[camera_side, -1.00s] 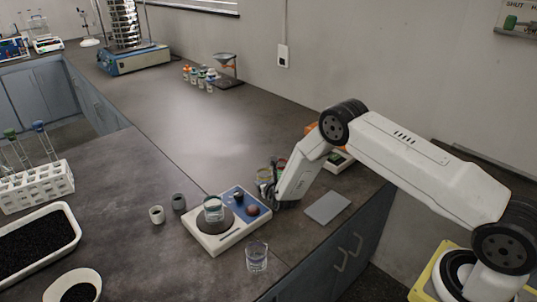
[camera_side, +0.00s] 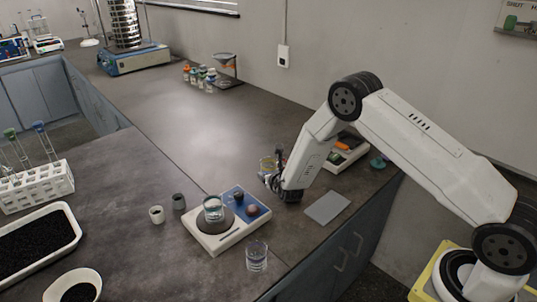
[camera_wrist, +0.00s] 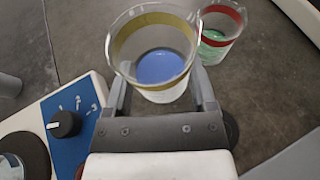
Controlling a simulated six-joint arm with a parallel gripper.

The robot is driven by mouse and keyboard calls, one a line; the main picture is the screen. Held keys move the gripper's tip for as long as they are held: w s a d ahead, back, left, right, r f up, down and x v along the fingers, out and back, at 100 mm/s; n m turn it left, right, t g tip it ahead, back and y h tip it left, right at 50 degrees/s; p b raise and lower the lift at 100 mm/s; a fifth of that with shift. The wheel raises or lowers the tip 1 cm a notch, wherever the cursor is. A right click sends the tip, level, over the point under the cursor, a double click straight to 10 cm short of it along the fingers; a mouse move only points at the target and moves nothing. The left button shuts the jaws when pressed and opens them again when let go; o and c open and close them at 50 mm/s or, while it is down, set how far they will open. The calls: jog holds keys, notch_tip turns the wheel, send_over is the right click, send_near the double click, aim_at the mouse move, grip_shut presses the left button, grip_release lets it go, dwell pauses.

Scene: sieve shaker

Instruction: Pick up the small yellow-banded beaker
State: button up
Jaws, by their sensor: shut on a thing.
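The small yellow-banded beaker (camera_wrist: 153,84) holds blue liquid and sits between the two fingers of my gripper (camera_wrist: 160,92) in the wrist view. My gripper is shut on it. In the side view, the beaker (camera_side: 266,163) shows small at the tip of my gripper (camera_side: 271,181), roughly upright. Whether its base is clear of the bench is hard to tell there. A red-banded beaker (camera_wrist: 219,52) with green liquid stands just behind and to the right in the wrist view, close beside the held one.
A hotplate stirrer (camera_side: 213,240) with a beaker on it stands left of my gripper, close by. An empty-looking glass beaker (camera_side: 257,256) stands in front.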

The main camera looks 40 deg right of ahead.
aim_at(274, 169)
jog(key=shift+s+a+r, duration=0.15)
jog(key=shift+s+r, duration=1.1)
jog(key=shift+r, duration=0.3)
jog(key=s+a+r, duration=0.1)
jog(key=s+r, duration=0.3)
jog(key=s, duration=0.4)
jog(key=shift+s, duration=0.4)
jog(key=shift+s, duration=0.1)
jog(key=shift+r, duration=0.15)
